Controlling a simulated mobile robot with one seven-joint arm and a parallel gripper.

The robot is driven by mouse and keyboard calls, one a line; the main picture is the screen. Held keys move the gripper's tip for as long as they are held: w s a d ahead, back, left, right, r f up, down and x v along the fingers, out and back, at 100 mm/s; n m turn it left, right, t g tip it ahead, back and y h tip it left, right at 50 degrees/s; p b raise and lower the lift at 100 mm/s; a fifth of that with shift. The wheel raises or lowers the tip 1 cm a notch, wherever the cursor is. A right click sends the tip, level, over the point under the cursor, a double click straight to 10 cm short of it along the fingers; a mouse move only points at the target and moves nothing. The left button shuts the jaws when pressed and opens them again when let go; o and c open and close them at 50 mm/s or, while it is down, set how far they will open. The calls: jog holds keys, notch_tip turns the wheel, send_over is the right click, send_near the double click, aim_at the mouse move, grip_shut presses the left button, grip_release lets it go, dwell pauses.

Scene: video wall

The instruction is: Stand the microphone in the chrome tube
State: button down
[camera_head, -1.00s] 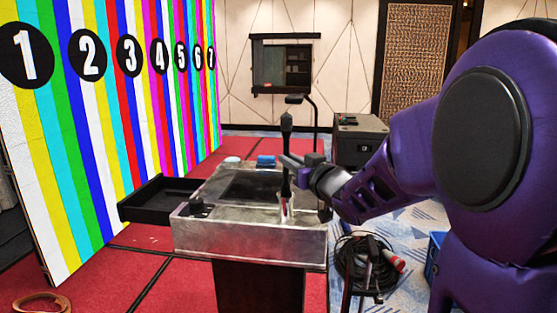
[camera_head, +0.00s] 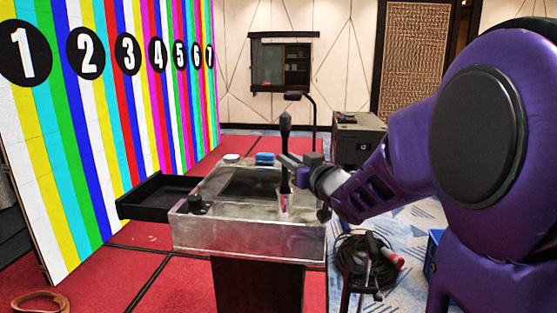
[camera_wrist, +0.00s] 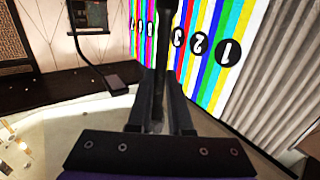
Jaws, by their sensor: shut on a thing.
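The black microphone (camera_head: 285,137) stands about upright over the right part of the lectern top. My gripper (camera_head: 288,161) comes in from the right and is shut on its middle. In the wrist view the dark microphone (camera_wrist: 161,60) runs up between my two fingers. A small shiny upright piece with a reddish streak (camera_head: 284,204), which looks like the chrome tube, shows directly below the microphone. I cannot tell whether the microphone's lower end is inside it or just above or in front of it.
The grey lectern (camera_head: 250,238) has a dark recessed panel, a black knob (camera_head: 195,204) and a blue block (camera_head: 265,158) on top. A black tray (camera_head: 155,197) juts out left. A thin lamp-like arm (camera_head: 312,115) rises behind. A cable coil (camera_head: 365,262) lies right.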

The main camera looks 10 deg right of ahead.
jog(key=shift+f+b, duration=0.5)
jog(key=shift+f, duration=0.6)
jog(key=shift+f+b, duration=0.1)
jog(key=shift+b, duration=0.2)
jog(key=c, duration=0.8)
grip_release()
jog(key=shift+o, duration=0.2)
jog(key=shift+s, duration=0.1)
